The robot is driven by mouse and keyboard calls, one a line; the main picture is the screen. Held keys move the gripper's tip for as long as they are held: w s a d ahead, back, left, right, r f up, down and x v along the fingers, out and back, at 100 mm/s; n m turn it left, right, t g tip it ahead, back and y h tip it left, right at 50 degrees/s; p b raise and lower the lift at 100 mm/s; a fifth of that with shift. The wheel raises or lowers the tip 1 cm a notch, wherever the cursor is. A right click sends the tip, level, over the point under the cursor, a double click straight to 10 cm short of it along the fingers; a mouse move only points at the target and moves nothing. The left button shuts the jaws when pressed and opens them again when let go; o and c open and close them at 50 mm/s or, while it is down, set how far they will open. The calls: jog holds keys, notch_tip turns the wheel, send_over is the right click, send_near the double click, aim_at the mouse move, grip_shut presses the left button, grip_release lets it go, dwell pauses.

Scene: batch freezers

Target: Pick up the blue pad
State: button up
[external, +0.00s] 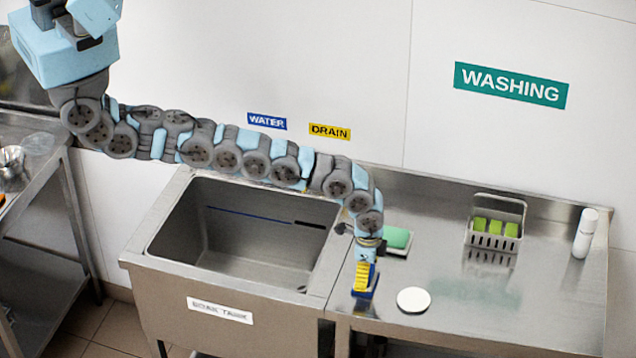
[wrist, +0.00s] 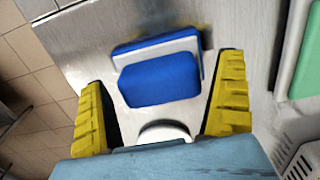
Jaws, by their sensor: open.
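The blue pad (wrist: 160,80) lies on the steel counter in the wrist view, with a pale layer and another blue strip showing along its far side. In the external view the blue pad (external: 366,292) is at the counter's left front, partly hidden by my gripper. My gripper (external: 365,275) points down right over it. In the wrist view its yellow ridged fingers (wrist: 163,75) are spread apart, one on each side of the pad. A gap shows between pad and fingers on both sides. Whether the fingertips touch the counter I cannot tell.
A green pad (external: 397,238) on a pale tray lies behind my gripper. A white disc (external: 413,300) lies just right. A wire caddy (external: 494,242) with green blocks and a white bottle (external: 585,234) stand farther right. The soak tank (external: 240,240) opens at left.

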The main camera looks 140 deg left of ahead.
jog(key=c, duration=1.2)
